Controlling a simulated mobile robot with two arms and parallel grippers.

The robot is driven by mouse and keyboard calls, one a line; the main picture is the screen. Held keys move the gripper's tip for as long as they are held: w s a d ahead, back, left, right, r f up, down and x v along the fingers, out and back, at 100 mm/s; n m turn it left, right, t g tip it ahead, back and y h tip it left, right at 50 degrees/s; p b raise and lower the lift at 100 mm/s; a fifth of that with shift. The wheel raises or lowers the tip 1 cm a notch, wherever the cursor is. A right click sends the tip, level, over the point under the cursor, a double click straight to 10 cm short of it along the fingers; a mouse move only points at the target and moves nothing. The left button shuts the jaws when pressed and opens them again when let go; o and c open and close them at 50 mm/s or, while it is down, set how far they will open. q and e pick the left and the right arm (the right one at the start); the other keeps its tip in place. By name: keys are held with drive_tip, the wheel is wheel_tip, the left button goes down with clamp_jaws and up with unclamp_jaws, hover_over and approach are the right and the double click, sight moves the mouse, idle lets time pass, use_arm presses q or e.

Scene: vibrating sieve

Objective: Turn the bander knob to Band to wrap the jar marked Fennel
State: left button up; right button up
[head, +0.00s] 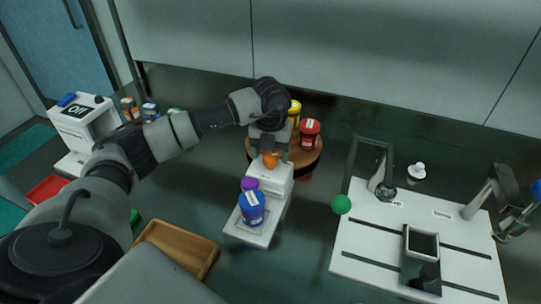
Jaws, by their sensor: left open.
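The bander (268,181) is a small white machine with a flat white base plate (247,236) in front. An orange knob (271,160) sits on its top. A blue jar (251,207) with a pale label on its lid stands on the base plate, with a purple part (249,184) just behind it. The label is too small to read, so I cannot tell if it says Fennel. My left gripper (269,152) is open, pointing down over the bander with its fingers around or beside the orange knob; contact cannot be told. My right gripper is not in view.
Behind the bander, a round wooden turntable (302,158) holds a red jar (310,131) and a yellow jar (294,108). A wooden tray (178,250) lies front left. A white grooved board (392,232) fills the right.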

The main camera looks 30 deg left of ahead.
sight(270, 156)
use_arm(q)
wheel_tip(270, 156, up, 9)
drive_tip(key=shift+r, duration=0.2)
drive_tip(key=shift+f, duration=0.1)
idle(0.5)
